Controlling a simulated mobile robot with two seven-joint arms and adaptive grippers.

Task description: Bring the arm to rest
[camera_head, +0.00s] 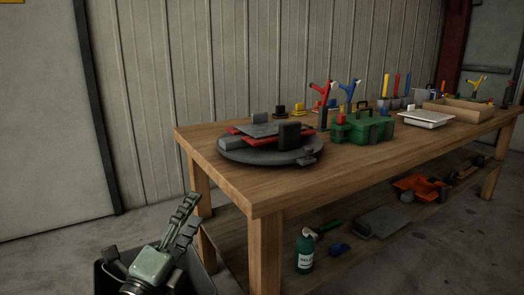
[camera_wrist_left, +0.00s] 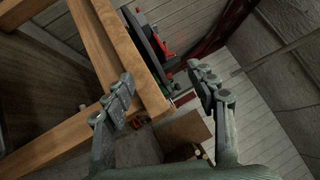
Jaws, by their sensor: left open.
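My left gripper (camera_head: 184,218) is at the lower left of the head view, in front of the wooden table (camera_head: 240,186) and left of its near leg. Its two fingers point up and to the right. In the left wrist view the gripper (camera_wrist_left: 162,90) shows both fingers spread well apart, with nothing between the pads. The table (camera_wrist_left: 130,55) shows tilted behind the left finger there. The gripper appears apart from the table. My right gripper is not in view.
A dark round plate (camera_head: 240,154) with red and grey pieces lies at the table's near end. A green toolbox (camera_head: 362,128) and a cardboard box (camera_head: 455,112) stand farther along. A green bottle (camera_head: 305,254) is on the lower shelf.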

